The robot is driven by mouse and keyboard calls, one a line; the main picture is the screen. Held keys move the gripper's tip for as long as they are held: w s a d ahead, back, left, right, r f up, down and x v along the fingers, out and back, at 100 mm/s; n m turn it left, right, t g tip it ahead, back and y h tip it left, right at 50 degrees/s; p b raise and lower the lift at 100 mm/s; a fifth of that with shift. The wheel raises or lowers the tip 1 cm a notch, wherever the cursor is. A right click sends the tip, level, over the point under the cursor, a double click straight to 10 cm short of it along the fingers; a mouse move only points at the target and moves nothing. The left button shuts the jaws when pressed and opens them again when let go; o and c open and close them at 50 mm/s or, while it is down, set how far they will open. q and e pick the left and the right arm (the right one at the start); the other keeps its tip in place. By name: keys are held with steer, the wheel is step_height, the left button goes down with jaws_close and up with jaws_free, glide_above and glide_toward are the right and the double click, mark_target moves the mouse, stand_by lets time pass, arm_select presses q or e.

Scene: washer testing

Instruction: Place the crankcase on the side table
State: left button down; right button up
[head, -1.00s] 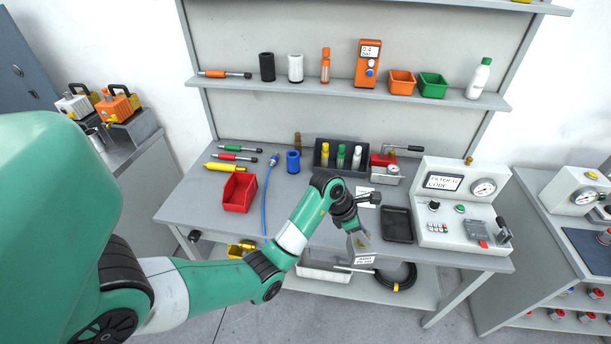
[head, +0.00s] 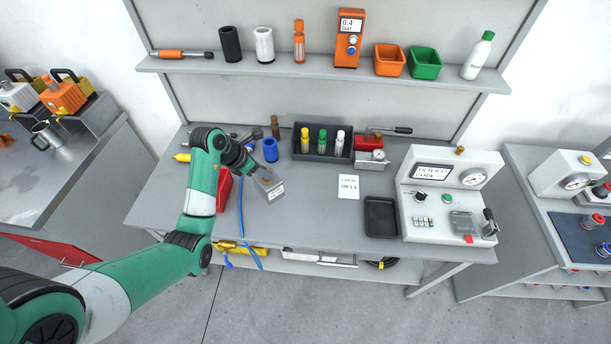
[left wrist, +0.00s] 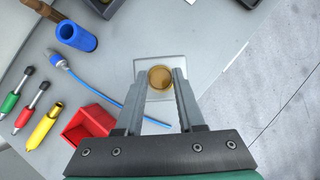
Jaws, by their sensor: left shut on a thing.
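A small pale grey block with a label (head: 271,192), which I take to be the crankcase, is in my left gripper (head: 264,178). In the left wrist view the two fingers (left wrist: 160,74) close on the block (left wrist: 143,92), with a round brass-coloured part (left wrist: 160,78) between them. The block is over the workbench, right of the red bin; its height above the top is hard to judge. A metal side table (head: 85,165) stands at the left, a counter (head: 530,205) at the right; which one is meant I cannot tell. My right gripper is not in view.
Red bin (head: 223,190), blue cylinder (head: 270,150) and blue hose (head: 241,210) lie close to my gripper. A red door (head: 50,250) sticks out below. Black tray (head: 381,217) lies right.

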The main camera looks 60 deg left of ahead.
arm_select(q)
steer(key=w+a+f+b, duration=0.8)
steer(key=w+a+f, duration=0.1)
steer(key=w, duration=0.1)
steer(key=shift+a+b, duration=0.2)
steer(key=shift+b, duration=0.15)
steer(key=shift+w+a+f+b, duration=0.1)
steer(key=shift+w+f+b, duration=0.05)
steer(key=shift+f+b, duration=0.7)
steer(key=shift+w+a+f+b, duration=0.1)
steer(key=shift+f+b, duration=0.5)
steer(key=shift+f, duration=0.7)
steer(key=c, duration=0.5)
jaws_free()
steer(key=shift+s+d, duration=0.1)
